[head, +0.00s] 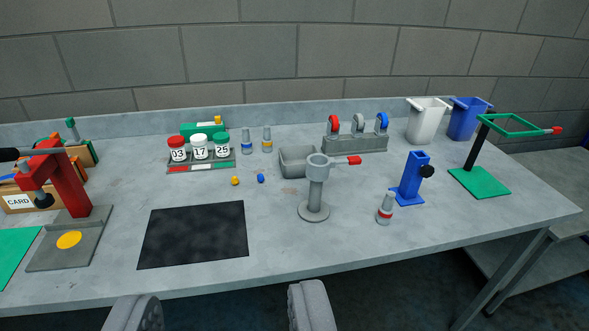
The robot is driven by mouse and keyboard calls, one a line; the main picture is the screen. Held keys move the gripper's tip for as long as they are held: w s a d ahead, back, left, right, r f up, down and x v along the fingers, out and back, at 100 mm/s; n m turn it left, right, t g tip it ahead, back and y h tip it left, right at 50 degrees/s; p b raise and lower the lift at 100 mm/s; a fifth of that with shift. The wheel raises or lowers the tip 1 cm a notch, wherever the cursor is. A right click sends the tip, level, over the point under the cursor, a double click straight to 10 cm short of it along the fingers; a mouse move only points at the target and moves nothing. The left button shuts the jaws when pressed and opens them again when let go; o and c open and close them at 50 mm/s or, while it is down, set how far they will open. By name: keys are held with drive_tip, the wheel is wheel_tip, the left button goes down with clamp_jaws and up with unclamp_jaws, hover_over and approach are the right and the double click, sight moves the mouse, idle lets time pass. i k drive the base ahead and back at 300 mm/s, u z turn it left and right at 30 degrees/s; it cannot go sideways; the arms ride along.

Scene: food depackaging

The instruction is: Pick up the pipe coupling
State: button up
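No part is plainly marked as the pipe coupling. The likeliest match is a small grey stepped piece with a red band (385,208), upright on the table right of centre. Two similar grey pieces stand farther back, one with a blue band (247,144) and one with a yellow band (267,140). My gripper (224,296) shows as two grey fingers at the bottom edge. They are wide apart with nothing between them, left of the red-banded piece and nearer to me.
A grey ring stand (314,196) with a red handle stands left of the red-banded piece. A blue post (411,180) with a black knob stands behind it. A black mat (194,235) lies bare at front centre. A red press (68,190) stands left.

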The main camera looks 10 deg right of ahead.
sight(318, 166)
drive_tip(key=u, duration=0.05)
drive_tip(key=i, duration=1)
drive_tip(key=u, duration=0.05)
